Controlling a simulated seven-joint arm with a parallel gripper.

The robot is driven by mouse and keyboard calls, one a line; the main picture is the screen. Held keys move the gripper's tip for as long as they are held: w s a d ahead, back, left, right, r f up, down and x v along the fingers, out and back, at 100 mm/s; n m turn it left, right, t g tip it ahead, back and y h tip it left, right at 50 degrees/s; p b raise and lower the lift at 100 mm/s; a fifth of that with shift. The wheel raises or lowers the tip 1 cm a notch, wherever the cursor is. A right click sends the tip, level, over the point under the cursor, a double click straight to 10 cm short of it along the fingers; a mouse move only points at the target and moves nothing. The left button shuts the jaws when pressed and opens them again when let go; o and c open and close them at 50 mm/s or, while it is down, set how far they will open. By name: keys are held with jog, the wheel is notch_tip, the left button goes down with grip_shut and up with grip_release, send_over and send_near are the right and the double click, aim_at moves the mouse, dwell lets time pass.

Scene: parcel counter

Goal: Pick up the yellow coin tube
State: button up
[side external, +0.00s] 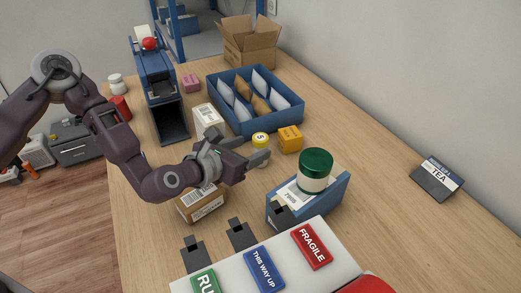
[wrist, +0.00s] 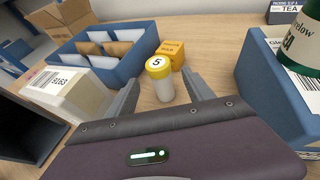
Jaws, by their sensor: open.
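The coin tube (side external: 260,141) stands upright on the wooden counter, with a yellow top marked 5. It also shows in the wrist view (wrist: 160,78), where its lower part is pale and clear. My gripper (side external: 262,150) is open and low over the counter. In the wrist view its two fingers (wrist: 160,92) point toward the tube, one on either side, and the tube stands just beyond or at the fingertips. I cannot tell exactly how far it is between them. No contact shows.
An orange-yellow box (side external: 290,139) stands close behind the tube. A blue tray (side external: 243,131) of envelopes lies farther back. A white labelled box (side external: 208,120) stands to the left. A blue box (side external: 333,199) bearing a green-lidded jar (side external: 315,172) stands to the right. A brown box (side external: 203,205) is beneath my arm.

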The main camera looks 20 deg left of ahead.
aim_at(256, 145)
jog(key=x, duration=0.5)
jog(key=shift+w+r, duration=0.15)
grip_shut()
